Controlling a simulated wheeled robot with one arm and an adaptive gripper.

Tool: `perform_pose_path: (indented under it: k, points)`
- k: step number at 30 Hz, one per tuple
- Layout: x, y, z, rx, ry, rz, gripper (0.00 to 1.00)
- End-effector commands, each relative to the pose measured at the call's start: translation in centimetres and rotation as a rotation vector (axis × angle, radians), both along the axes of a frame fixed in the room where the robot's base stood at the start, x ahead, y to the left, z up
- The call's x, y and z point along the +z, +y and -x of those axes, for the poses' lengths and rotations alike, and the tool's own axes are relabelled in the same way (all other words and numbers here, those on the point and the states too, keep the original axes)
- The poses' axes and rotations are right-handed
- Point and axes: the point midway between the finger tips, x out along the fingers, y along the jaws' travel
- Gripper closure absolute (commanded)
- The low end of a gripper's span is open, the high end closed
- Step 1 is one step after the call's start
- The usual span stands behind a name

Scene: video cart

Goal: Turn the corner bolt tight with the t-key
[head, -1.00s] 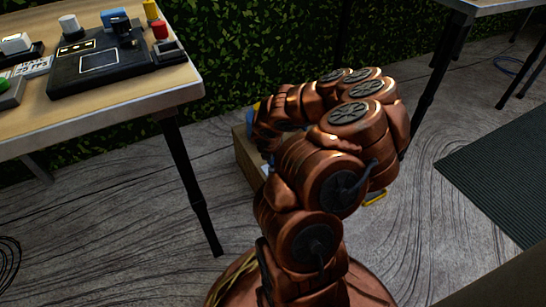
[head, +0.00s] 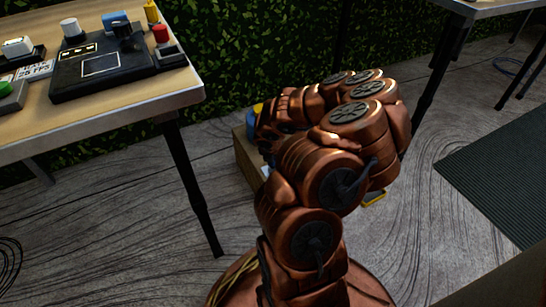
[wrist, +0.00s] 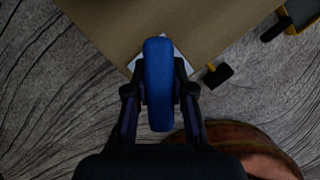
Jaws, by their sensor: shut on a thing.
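In the wrist view, my gripper (wrist: 159,92) is shut on a long blue rounded piece (wrist: 158,75), which looks like the t-key's handle seen from above. The key's shaft and tip are hidden beneath it. The handle lies over a white patch (wrist: 135,64) on a wooden surface (wrist: 215,25). I cannot make out the corner bolt in either view. In the head view, my copper-coloured arm hides the gripper and most of the wooden box (head: 247,165) on the floor.
In the wrist view, a black knob-like part (wrist: 218,75) sticks out at the wooden edge, right of my gripper. A table (head: 130,110) with control boxes stands at left in the head view. A dark ribbed mat (head: 500,160) lies at right. Grey floor is open between.

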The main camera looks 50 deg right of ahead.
Motion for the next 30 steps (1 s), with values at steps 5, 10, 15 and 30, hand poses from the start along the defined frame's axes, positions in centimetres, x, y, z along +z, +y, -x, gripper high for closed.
perform_pose_path:
  k: [5,10,15,30]
  points:
    - [0.0,0.0,0.0,0.000,0.000,0.000,1.00]
    - [0.2,0.0,0.0,0.000,0.000,0.000,1.00]
    - [0.8,0.0,0.0,0.000,-0.001,0.000,1.00]
    - [2.4,0.0,0.0,0.000,-0.001,0.000,1.00]
